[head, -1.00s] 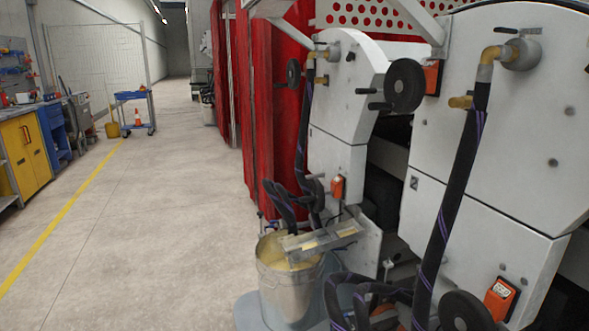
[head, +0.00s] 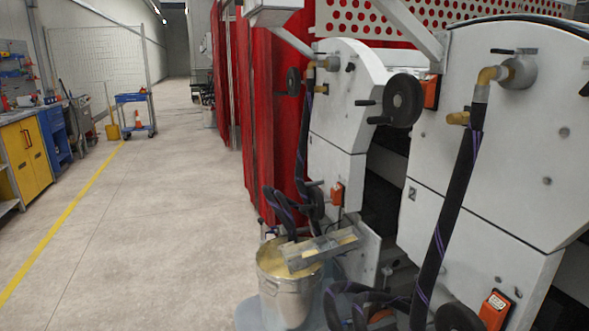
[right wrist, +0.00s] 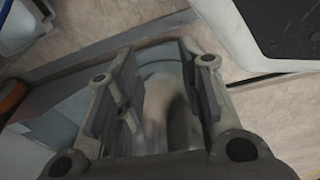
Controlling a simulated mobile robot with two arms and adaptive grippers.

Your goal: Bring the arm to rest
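My right gripper (right wrist: 157,65) shows in the right wrist view with its two grey fingers apart. It is open, and I see nothing gripped between the fingers. Pale floor and blurred grey metal surfaces lie beyond it. Neither of my grippers shows in the head view, and my left gripper is not in view at all.
The white roller coater (head: 500,150) with dark hoses (head: 455,195) fills the right side. A metal bucket (head: 288,300) stands at its foot. Red curtains (head: 270,120) hang behind. The aisle floor (head: 150,210) is clear, with a yellow cabinet (head: 25,155) at left.

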